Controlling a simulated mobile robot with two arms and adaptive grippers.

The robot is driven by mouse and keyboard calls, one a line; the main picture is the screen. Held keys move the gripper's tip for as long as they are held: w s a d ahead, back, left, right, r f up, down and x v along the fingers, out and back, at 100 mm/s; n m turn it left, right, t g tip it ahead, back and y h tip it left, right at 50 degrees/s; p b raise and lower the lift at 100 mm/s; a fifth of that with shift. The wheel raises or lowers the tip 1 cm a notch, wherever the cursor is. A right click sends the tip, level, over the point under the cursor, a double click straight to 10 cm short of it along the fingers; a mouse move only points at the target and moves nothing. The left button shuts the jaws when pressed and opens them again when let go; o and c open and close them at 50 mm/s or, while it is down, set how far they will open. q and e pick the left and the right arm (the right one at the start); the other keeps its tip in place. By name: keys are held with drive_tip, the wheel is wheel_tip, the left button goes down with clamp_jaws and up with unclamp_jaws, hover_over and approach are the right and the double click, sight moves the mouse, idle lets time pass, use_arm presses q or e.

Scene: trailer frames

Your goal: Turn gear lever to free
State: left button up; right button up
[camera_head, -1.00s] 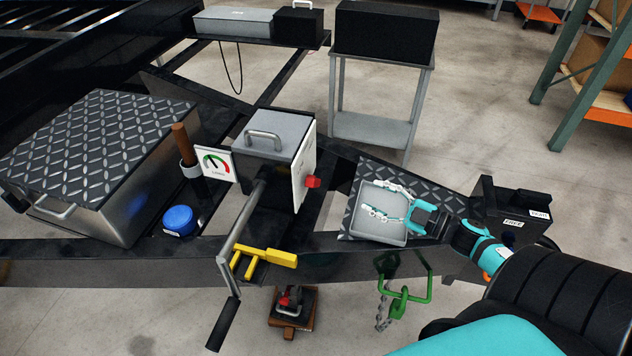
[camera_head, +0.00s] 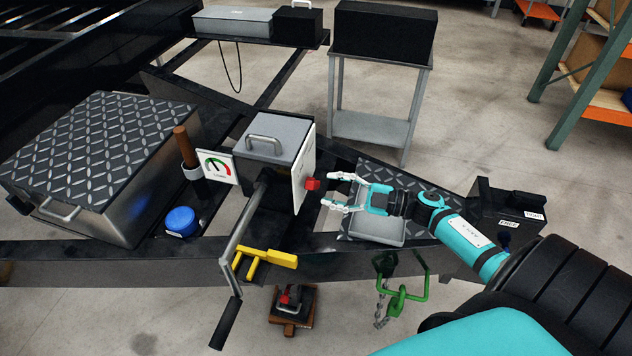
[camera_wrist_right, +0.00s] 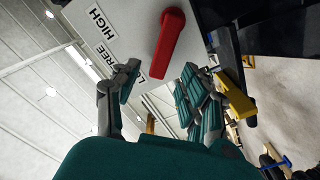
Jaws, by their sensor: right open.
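The red gear lever (camera_head: 313,183) sits on the white plate (camera_head: 304,167) on the side of the grey winch box (camera_head: 273,137). In the right wrist view the lever (camera_wrist_right: 168,42) slants down from its round pivot. Its free end lies near a partly hidden label starting with L; the FREE (camera_wrist_right: 103,60) and HIGH (camera_wrist_right: 102,24) labels are to the left. My right gripper (camera_head: 329,190) is open and empty, just right of the lever in the head view. In the wrist view its fingers (camera_wrist_right: 158,82) are either side of the lever's end. Contact cannot be told. My left gripper is out of view.
A crank handle (camera_head: 239,240) and yellow bracket (camera_head: 264,262) are at the winch's front. A grey tray (camera_head: 377,229) lies under my right arm. A black box with labels (camera_head: 507,214) stands right. A gauge (camera_head: 216,167) is left of the winch.

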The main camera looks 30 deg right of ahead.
sight(316, 186)
drive_tip(key=shift+p+x, duration=0.3)
drive_tip(key=shift+x, duration=2.1)
clamp_jaws()
